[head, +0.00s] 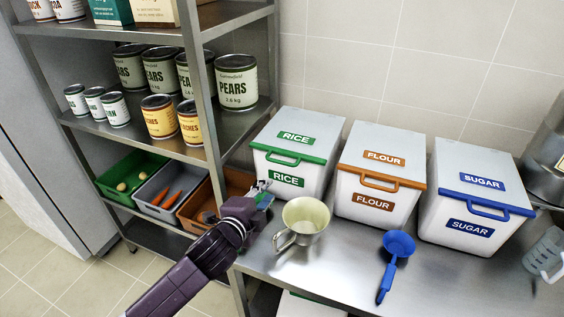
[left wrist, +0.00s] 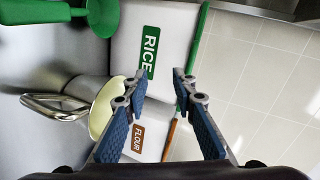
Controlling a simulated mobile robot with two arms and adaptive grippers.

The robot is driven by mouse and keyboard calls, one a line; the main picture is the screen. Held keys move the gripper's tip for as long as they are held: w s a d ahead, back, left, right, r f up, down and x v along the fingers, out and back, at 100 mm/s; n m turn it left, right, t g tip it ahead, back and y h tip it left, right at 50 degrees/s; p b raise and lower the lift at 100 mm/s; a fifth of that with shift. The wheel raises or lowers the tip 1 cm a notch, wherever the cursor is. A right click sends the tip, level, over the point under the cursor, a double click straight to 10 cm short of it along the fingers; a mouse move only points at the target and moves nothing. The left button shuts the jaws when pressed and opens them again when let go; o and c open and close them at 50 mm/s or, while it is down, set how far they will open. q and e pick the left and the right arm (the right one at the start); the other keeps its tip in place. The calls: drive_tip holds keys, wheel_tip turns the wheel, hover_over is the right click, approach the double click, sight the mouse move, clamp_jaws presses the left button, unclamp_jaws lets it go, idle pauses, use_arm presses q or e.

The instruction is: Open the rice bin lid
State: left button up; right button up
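The white rice bin (head: 300,180) stands at the left of the row on the steel counter. Its lid (head: 318,127) is shut, with a green front edge and a green handle (head: 275,156). My left gripper (head: 264,186) is in front of the bin's lower left front, below the handle. In the left wrist view, my left gripper (left wrist: 160,74) is open and empty, its fingertips apart before the bin's front with the green RICE label (left wrist: 150,52). The green lid edge (left wrist: 200,45) shows beyond the right finger. My right gripper is not in view.
A metal jug (head: 306,217) stands close to the right of my left gripper. A green scoop (left wrist: 60,18) lies nearby. Flour (head: 375,198) and sugar (head: 466,215) bins, both shut, stand to the right. A blue scoop (head: 398,245) lies in front. A shelf post (head: 205,90) rises at left.

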sight(282, 163)
use_arm(q)
drive_tip(key=shift+w+d+r+m+t+h+p, duration=0.15)
drive_tip(key=shift+w+d+r+m, duration=0.3)
drive_tip(key=shift+w, duration=1.25)
drive_tip(key=shift+w+d+r+m+t+h+p, duration=0.2)
drive_tip(key=shift+w+d+m, duration=0.45)
drive_tip(key=shift+w, duration=1)
drive_tip(key=shift+w+d+r+m+t+h, duration=0.15)
drive_tip(key=shift+w+d+r+m, duration=0.4)
drive_tip(key=shift+w, duration=1.15)
drive_tip(key=shift+f, duration=0.15)
clamp_jaws()
